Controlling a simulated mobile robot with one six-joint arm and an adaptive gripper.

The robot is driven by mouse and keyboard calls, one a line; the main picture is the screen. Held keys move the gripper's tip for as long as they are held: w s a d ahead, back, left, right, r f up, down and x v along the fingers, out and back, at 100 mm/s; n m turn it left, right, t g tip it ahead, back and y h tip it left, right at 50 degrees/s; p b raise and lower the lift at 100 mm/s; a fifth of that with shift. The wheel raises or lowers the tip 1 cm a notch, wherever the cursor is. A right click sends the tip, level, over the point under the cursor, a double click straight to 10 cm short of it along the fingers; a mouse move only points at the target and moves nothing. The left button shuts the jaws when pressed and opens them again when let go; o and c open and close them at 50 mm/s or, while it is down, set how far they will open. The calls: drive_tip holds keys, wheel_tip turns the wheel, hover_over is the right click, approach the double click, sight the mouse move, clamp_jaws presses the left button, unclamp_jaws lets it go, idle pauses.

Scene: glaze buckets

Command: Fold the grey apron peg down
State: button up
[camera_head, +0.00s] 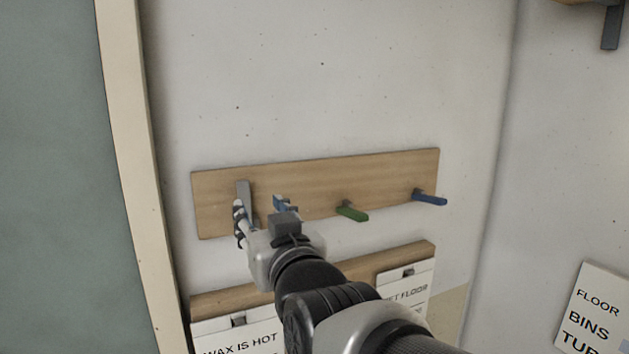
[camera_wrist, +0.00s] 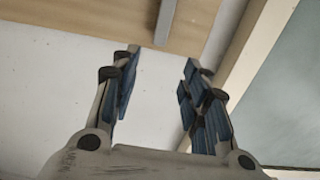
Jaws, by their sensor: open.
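The grey peg (camera_head: 245,190) is a slim bar lying upright and flat along the wooden board (camera_head: 315,182), at its left end. Its lower part is hidden behind my gripper in the head view. In the wrist view the peg (camera_wrist: 165,22) shows at the top, with its free end near the board's edge. My gripper (camera_head: 258,201) is open and empty in front of the board by the peg. In the wrist view the peg lies beyond the gap between the fingertips (camera_wrist: 165,62), with no contact visible.
A green peg (camera_head: 352,212) and a blue peg (camera_head: 430,198) stick out from the board to the right. A lower wooden rail (camera_head: 350,266) holds white signs. A pale door frame (camera_head: 130,150) stands close on the left. The wall above the board is clear.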

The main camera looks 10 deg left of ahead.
sight(244, 188)
drive_tip(key=p+x, duration=0.3)
drive_tip(key=x, duration=1.2)
drive_tip(key=shift+d, duration=0.1)
drive_tip(key=shift+c, duration=0.2)
clamp_jaws()
